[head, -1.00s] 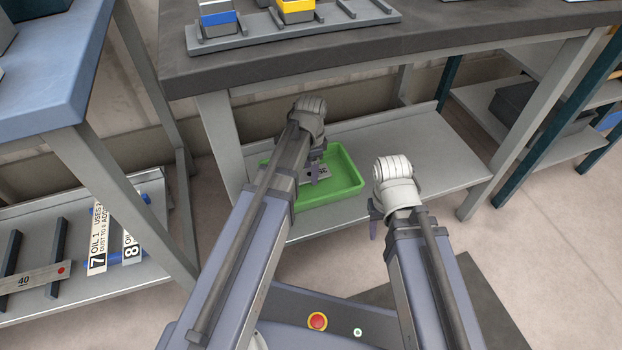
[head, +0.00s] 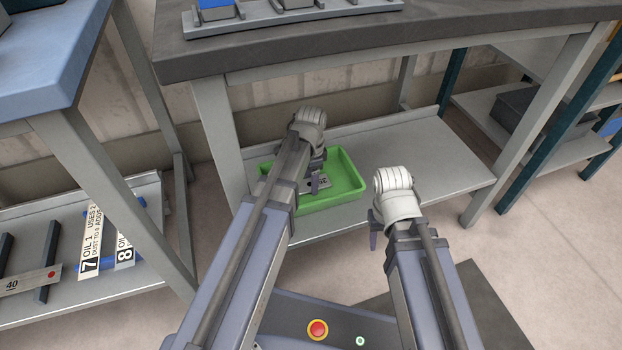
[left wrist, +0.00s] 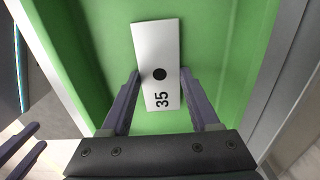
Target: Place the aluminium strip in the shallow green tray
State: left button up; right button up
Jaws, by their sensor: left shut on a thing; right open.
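The aluminium strip (left wrist: 158,50) is a pale plate with a black dot and the number 35. My left gripper (left wrist: 160,80) is shut on it, one finger at each long edge. The strip is over the floor of the shallow green tray (left wrist: 95,35); I cannot tell whether it touches the floor. In the head view, the left gripper (head: 316,184) is inside the outline of the green tray (head: 349,176), and the strip is mostly hidden behind it. My right gripper (head: 374,230) is open and empty, just right of the tray.
The tray stands on the grey lower shelf (head: 430,172) of a bench with a dark top (head: 400,45) above it. A bench leg (head: 218,140) stands close left of the tray. Another rack at left holds number-marked strips (head: 95,240). The shelf right of the tray is clear.

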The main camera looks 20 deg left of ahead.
pick_arm(q)
jog(key=o, duration=1.5)
jog(key=shift+s+f, duration=0.25)
jog(key=shift+f, duration=0.15)
jog(key=shift+c, duration=0.2)
jog(key=shift+w+r+p, duration=0.1)
jog(key=shift+r+p, duration=0.75)
jog(key=shift+p, duration=0.4)
notch_tip(320, 180, up, 11)
jog(key=p, duration=1.1)
jog(key=s+d+n+y, duration=0.1)
jog(key=s+d+n, duration=0.6)
jog(key=s+d, duration=0.3)
jog(key=s, duration=0.4)
jog(key=shift+s+d+r, duration=0.15)
pick_arm(e)
notch_tip(320, 180, up, 12)
jog(key=shift+r, duration=0.15)
